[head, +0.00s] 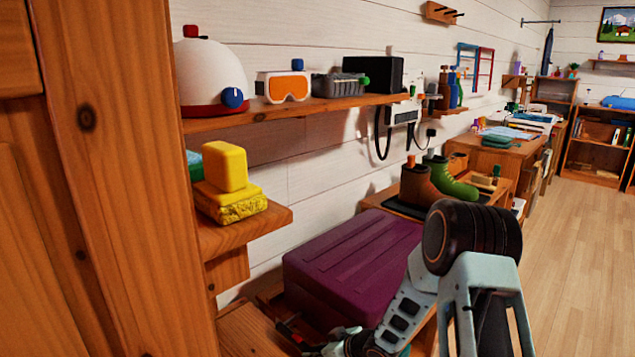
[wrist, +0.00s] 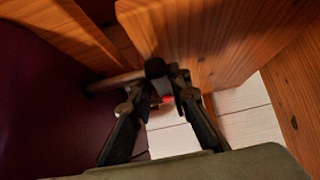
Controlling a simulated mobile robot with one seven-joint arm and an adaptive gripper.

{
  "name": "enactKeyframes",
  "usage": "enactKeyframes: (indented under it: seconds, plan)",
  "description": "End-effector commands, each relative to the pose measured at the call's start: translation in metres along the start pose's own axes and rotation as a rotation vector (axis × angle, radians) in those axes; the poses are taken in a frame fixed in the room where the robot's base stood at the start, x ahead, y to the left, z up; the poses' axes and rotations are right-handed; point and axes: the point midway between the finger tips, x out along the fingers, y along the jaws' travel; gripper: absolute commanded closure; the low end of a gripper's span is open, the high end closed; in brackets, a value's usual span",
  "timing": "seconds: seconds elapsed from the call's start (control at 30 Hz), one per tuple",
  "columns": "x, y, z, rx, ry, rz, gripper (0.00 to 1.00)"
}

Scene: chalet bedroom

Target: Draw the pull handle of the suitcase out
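The purple suitcase (head: 350,262) lies flat, low beside the wall in the head view; its side fills the left of the wrist view (wrist: 45,90). The pull handle shows in the wrist view as a thin bar (wrist: 115,81) running out from the suitcase to a dark grip (wrist: 155,68). My gripper (wrist: 157,88) is at this grip, with one finger on each side and the fingers drawn in close to it. It appears shut on the handle, though the contact is dark and partly hidden. In the head view my arm hides much of the handle's surroundings.
A wooden post (head: 125,180) stands close on the left. A wooden board (wrist: 215,40) is close beyond my fingertips. A shelf (head: 290,108) with a helmet and goggles hangs above the suitcase. Boots (head: 422,185) stand behind it. The floor (head: 575,255) at right is clear.

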Motion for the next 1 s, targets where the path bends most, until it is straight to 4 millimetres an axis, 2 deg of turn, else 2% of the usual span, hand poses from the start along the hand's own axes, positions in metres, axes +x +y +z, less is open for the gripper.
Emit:
enactKeyframes:
  seconds: [0.1, 0.27, 1.0]
  plan:
    - [0.000, 0.000, 0.000, 0.000, 0.000, 0.000, 1.00]
    - [0.001, -0.004, 0.000, -0.001, 0.000, 0.000, 1.00]
    - [0.001, -0.050, 0.000, -0.001, 0.001, -0.002, 1.00]
